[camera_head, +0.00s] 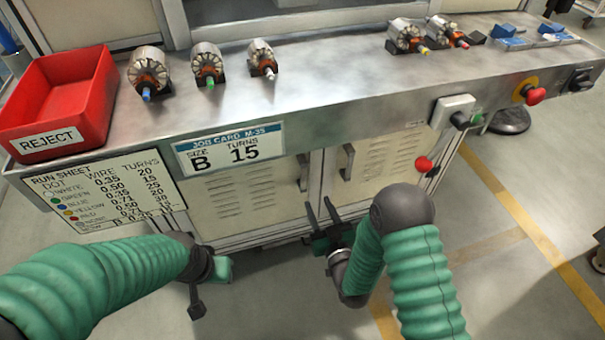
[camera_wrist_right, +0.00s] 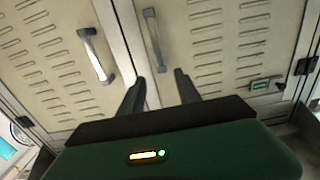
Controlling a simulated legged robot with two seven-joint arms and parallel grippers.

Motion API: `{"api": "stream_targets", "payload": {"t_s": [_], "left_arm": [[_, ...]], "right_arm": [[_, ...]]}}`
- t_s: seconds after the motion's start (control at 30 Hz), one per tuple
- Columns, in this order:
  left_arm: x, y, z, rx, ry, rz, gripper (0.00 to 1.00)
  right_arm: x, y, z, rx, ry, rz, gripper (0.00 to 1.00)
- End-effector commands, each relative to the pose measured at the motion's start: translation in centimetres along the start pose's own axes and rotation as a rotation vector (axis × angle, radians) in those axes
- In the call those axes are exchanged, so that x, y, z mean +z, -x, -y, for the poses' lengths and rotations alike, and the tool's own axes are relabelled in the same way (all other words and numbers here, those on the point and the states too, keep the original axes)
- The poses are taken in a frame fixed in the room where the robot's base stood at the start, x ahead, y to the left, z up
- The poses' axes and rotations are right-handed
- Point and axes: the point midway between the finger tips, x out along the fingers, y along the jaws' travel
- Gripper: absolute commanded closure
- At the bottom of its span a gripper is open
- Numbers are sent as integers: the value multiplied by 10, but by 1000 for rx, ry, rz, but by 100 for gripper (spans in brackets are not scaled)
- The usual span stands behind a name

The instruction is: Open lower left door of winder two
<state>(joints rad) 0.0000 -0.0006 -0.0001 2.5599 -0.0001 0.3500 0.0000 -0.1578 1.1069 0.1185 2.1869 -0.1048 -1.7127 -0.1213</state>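The lower left door (camera_head: 245,198) is a cream vented panel under the steel worktop and looks shut. Its upright metal handle (camera_head: 303,173) is near its right edge; in the right wrist view the left door's handle (camera_wrist_right: 93,55) is up and left of my fingers. My right gripper (camera_head: 322,207) is open and empty, just below and right of that handle, pointing at the doors. In the right wrist view my gripper (camera_wrist_right: 158,85) has its fingers apart near the gap between the doors. My left gripper (camera_head: 208,285) hangs low at the left; its fingers are not clear.
The lower right door (camera_head: 375,160) has its own handle (camera_head: 348,162). A red reject bin (camera_head: 62,95), several armatures (camera_head: 208,65) and blue parts (camera_head: 512,38) stand on the worktop. A red knob (camera_head: 424,164) and switches stick out at the right.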

Motion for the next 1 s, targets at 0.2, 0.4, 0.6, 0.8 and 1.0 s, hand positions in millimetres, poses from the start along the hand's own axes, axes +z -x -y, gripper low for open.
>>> {"api": "stream_targets", "payload": {"t_s": [0.2, 0.4, 0.6, 0.8, 1.0], "left_arm": [[5, -20, 0, 0, 0, 0, 64], [9, -36, 0, 0, 0, 1, 64], [11, -44, 0, 0, 0, 1, 64], [11, -45, 0, 0, 0, 1, 64], [11, -44, 0, 0, 0, 1, 64]], "right_arm": [[4, -57, -1, 0, 0, -4, 60], [4, -108, -1, 1, 0, -2, 60], [3, -140, -1, 1, 0, 1, 60], [1, -146, -1, 1, 0, 4, 60], [1, -145, -1, 1, 0, 4, 69]]}}
